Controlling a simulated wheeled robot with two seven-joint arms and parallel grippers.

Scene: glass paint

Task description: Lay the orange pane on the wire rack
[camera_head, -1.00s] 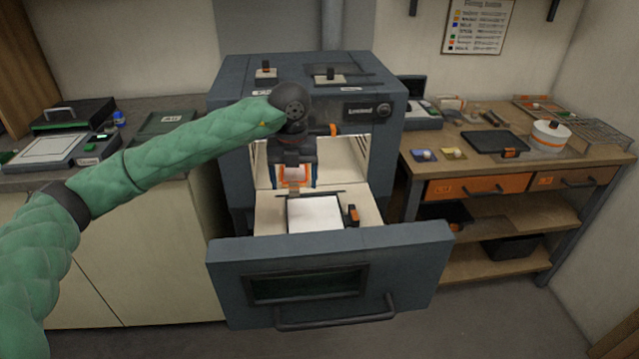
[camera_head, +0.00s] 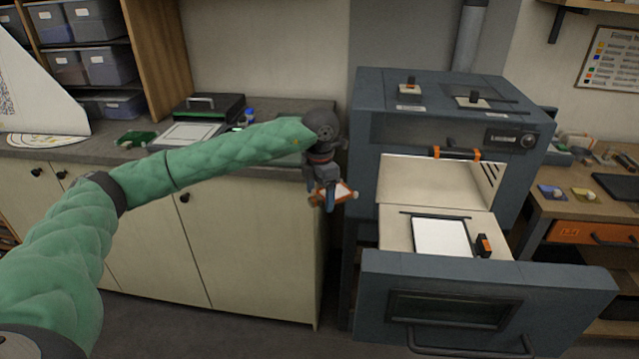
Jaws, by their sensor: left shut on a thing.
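My left gripper (camera_head: 331,198) hangs in front of the right end of the counter, to the left of the kiln. It is shut on a small pane (camera_head: 345,191) that shows a pale face with orange edges, and the pane is held in the air, tilted. Part of the pane is hidden by the gripper. The wire rack is out of view now. My right gripper is not in view.
The kiln (camera_head: 455,105) stands open, its drawer (camera_head: 490,290) pulled out with a white plate (camera_head: 441,237) and a small dark-orange block (camera_head: 484,245) in it. The counter (camera_head: 275,165) holds a light panel (camera_head: 186,135) and a black case. A wooden bench (camera_head: 560,200) is at right.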

